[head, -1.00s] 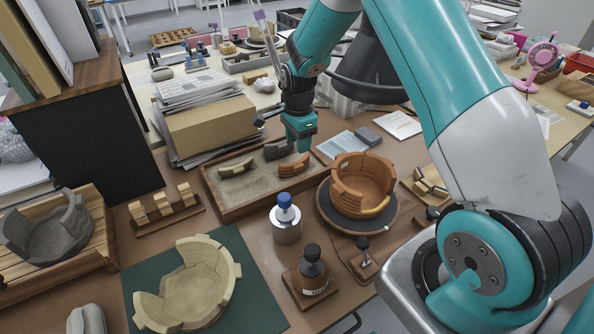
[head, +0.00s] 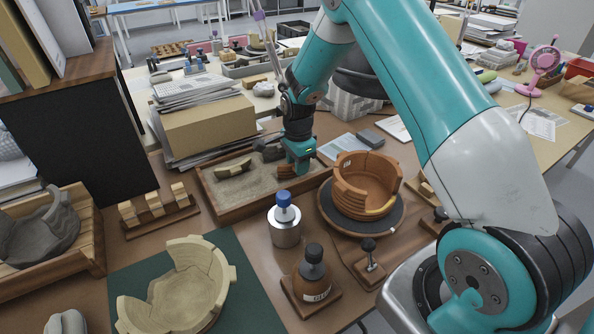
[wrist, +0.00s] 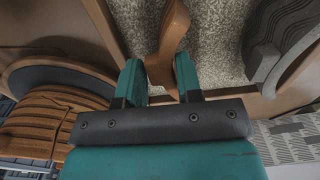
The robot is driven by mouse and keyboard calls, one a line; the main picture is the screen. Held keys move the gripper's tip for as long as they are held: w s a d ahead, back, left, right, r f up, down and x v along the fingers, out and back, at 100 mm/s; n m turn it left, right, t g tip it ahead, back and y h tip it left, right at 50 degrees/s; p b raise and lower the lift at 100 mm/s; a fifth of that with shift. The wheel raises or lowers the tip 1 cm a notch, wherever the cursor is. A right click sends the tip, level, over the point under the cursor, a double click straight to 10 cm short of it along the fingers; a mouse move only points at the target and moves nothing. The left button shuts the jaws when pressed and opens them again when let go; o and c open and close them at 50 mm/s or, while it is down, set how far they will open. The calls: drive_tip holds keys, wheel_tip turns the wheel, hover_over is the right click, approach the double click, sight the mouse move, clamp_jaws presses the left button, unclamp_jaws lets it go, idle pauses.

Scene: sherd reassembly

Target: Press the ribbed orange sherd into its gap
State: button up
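The ribbed orange sherd (wrist: 172,32) stands between the two fingers of my gripper (wrist: 160,78) in the wrist view. It fills most of the space between them, and I cannot tell whether both fingers press on it. In the head view my gripper (head: 300,168) is low over the right end of the sand tray (head: 232,213), and only a little of the orange sherd (head: 284,172) shows beside it. The orange bowl (head: 366,190) sits on a dark round turntable (head: 372,226).
A grey sherd (wrist: 275,50) and a pale sherd (head: 234,168) also lie in the tray. A blue-capped bottle (head: 285,222), a brown bottle (head: 313,272) and a small clamp (head: 370,255) stand in front. A cream bowl (head: 180,290) lies on a green mat.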

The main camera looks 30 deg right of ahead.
drive_tip(key=c, duration=0.3)
drive_tip(key=shift+r+p, duration=2.7)
drive_tip(key=shift+r, duration=0.85)
